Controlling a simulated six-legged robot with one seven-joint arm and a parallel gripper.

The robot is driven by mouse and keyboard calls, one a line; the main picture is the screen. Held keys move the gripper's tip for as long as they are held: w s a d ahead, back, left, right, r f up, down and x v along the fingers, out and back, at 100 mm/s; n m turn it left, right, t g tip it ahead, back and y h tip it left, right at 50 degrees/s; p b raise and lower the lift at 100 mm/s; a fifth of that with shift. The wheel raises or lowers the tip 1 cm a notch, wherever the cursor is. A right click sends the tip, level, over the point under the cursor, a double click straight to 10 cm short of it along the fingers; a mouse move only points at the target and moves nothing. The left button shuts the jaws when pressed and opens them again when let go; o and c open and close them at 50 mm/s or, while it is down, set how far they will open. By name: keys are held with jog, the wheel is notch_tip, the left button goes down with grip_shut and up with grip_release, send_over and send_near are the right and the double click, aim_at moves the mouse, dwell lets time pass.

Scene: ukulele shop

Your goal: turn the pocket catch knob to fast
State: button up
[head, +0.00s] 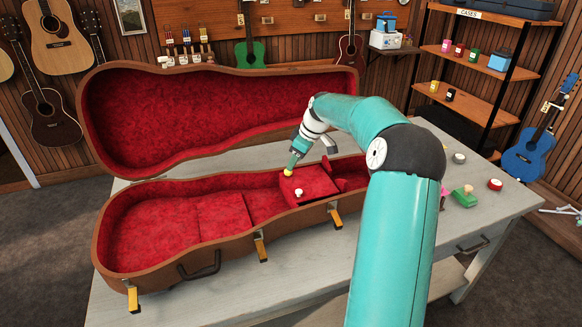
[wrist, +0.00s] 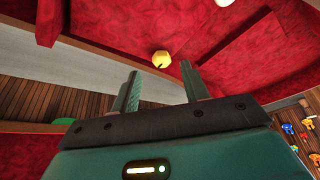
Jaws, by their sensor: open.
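The open instrument case (head: 225,262) lies on the table with a red lining. Its red pocket lid (head: 318,184) is shut at the right part of the case. A yellow knob (wrist: 161,59) with a dark mark, seemingly the pocket catch knob, sits at the edge of the red lining in the wrist view. My gripper (wrist: 158,78) is open and empty, and the knob shows just beyond and between its fingertips. No contact is visible. A pale round knob (head: 298,193) sits on the pocket lid. I cannot read the catch setting.
The raised case lid (head: 215,115) stands behind the pocket. Small items, among them a green block (head: 464,198) and a red roll (head: 495,184), lie on the table (head: 400,290) to the right. Yellow latches (head: 260,250) hang on the case front.

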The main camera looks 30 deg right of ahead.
aim_at(288, 173)
jog(key=shift+x, duration=1.95)
jog(key=shift+a+r, duration=0.1)
jog(key=shift+a, duration=0.05)
jog(key=shift+c, duration=0.3)
grip_shut()
